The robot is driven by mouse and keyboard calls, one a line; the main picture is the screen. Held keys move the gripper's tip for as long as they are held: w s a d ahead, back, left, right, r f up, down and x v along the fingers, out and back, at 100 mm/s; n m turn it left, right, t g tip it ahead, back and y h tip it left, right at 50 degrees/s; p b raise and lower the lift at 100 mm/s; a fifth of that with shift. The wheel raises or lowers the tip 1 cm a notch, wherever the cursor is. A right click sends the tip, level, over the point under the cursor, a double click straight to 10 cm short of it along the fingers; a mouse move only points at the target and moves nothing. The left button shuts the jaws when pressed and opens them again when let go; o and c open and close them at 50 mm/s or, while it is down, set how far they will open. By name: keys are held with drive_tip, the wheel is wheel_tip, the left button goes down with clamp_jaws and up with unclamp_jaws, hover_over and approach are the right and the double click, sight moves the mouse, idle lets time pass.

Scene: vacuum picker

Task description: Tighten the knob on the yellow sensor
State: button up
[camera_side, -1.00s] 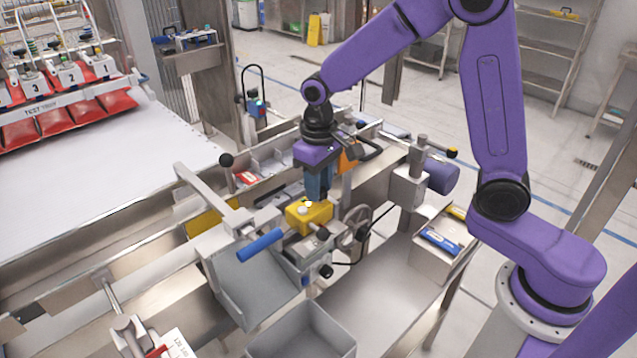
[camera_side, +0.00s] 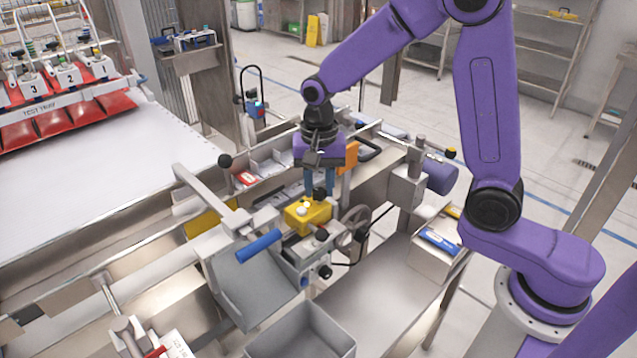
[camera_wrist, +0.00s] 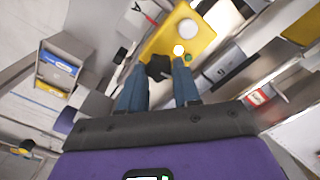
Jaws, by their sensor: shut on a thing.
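The yellow sensor (camera_side: 303,213) is a box on the machine frame in the middle of the side view, with pale round parts on it. It fills the top of the wrist view (camera_wrist: 195,45), with a white disc, a lit spot and a small green spot. Its black knob (camera_side: 320,194) stands at its back right edge and also shows in the wrist view (camera_wrist: 157,67). My gripper (camera_side: 319,190) points down over the knob, its blue fingers on either side of it. The fingers (camera_wrist: 160,76) are shut on the knob; the exact contact is partly hidden.
A blue-handled lever (camera_side: 260,245) is close in front of the sensor. A handwheel (camera_side: 353,227) stands to its right. An orange part (camera_side: 348,157) is just behind my gripper. A grey bin (camera_side: 300,335) is below in front.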

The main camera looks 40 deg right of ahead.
sight(319, 190)
drive_tip(key=shift+m, duration=1)
drive_tip(key=o, duration=1.1)
drive_tip(key=shift+c, duration=0.2)
drive_tip(key=shift+r, duration=0.1)
wheel_tip(319, 190, up, 17)
drive_tip(key=shift+r, duration=0.15)
drive_tip(key=shift+s, duration=0.1)
